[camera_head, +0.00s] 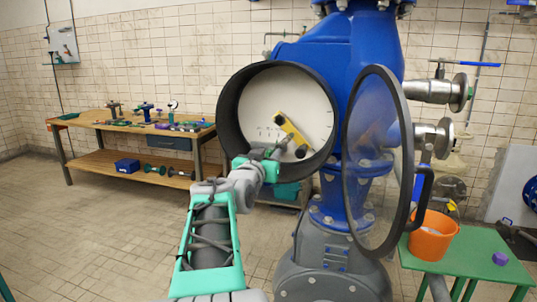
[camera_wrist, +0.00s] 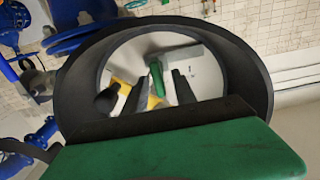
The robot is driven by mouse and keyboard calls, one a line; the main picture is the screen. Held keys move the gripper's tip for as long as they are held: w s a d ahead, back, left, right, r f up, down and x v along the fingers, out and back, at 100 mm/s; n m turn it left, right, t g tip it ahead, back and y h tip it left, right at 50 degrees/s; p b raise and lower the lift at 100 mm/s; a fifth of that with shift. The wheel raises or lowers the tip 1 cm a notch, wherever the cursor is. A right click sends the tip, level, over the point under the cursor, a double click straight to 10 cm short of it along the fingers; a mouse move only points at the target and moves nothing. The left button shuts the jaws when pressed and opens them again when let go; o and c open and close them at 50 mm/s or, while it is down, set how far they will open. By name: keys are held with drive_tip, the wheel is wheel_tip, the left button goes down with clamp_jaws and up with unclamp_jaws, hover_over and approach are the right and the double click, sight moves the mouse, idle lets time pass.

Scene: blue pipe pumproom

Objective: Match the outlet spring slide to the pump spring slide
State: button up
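A round dark housing (camera_head: 229,110) with a white face (camera_head: 268,98) sits on the front of the blue pump. A yellow bar (camera_head: 290,128) with a dark round end (camera_head: 300,152) lies slanted across the face. My gripper (camera_head: 268,153) reaches into the housing's lower part. In the wrist view, the dark rim (camera_wrist: 84,85) surrounds the face, and my gripper's dark fingers (camera_wrist: 159,92) stand apart, open. Yellow parts (camera_wrist: 153,101) show between and beside them, with a green and grey piece (camera_wrist: 172,56) beyond. Contact cannot be told. I cannot tell which part is the pump or outlet slide.
The housing's clear round door (camera_head: 375,150) stands open on the right, with a dark handle (camera_head: 424,190). An orange bucket (camera_head: 432,238) stands on a green table (camera_head: 470,256) at right. A wooden workbench (camera_head: 120,128) with tools is at back left. The floor at left is clear.

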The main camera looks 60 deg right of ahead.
drive_tip(key=shift+c, duration=0.4)
clamp_jaws()
idle(0.9)
